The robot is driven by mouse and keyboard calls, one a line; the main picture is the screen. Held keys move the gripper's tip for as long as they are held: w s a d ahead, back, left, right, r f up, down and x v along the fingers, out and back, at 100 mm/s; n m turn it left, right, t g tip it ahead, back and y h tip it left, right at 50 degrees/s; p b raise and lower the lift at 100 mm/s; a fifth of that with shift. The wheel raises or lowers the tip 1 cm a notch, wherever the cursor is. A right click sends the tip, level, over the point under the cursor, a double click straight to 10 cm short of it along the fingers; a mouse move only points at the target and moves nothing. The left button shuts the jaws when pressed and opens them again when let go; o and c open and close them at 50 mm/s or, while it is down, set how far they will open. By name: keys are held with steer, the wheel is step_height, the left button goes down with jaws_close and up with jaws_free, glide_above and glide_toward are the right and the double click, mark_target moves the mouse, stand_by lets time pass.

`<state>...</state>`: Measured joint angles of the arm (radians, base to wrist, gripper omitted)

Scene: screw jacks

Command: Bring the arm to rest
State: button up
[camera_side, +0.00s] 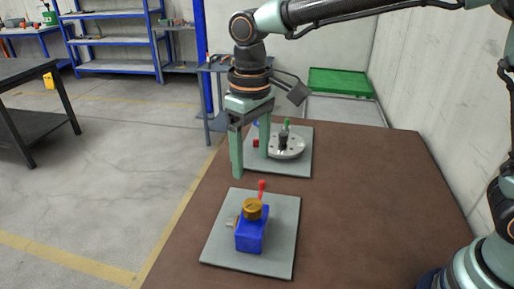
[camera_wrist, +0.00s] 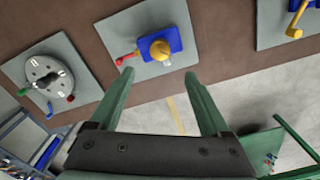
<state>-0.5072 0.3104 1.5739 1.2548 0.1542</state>
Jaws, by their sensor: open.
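My gripper (camera_side: 250,164) is open and empty, pointing down above the brown table's left side, between the two plates. In the wrist view its fingers (camera_wrist: 158,76) spread apart with nothing between the tips. A blue screw jack (camera_side: 250,236) with a brass top and a red handle stands on the near grey plate (camera_side: 218,240). The jack also shows in the wrist view (camera_wrist: 178,37), beyond the fingertips and apart from them. A round grey disc device (camera_side: 294,148) with a dark centre post and a green-tipped part sits on the far plate, partly hidden behind a finger.
The brown table (camera_side: 380,200) is clear on its right side. A third plate with a blue and yellow device (camera_wrist: 297,20) shows at the wrist view's upper right. A green tray (camera_side: 340,82) lies behind the table. Blue shelving (camera_side: 112,42) stands far back left.

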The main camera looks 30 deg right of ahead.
steer(key=shift+r, duration=0.2)
steer(key=s+d+r+m+t, duration=0.1)
steer(key=s+d, duration=0.4)
steer(key=d, duration=0.5)
steer(key=s+d+r+m+t, duration=0.1)
steer(key=s+d+m+t, duration=0.2)
steer(key=d, duration=0.8)
steer(key=shift+s+r+t, duration=0.4)
steer(key=shift+s+t, duration=0.4)
steer(key=shift+s, duration=0.05)
steer(key=shift+d, duration=0.1)
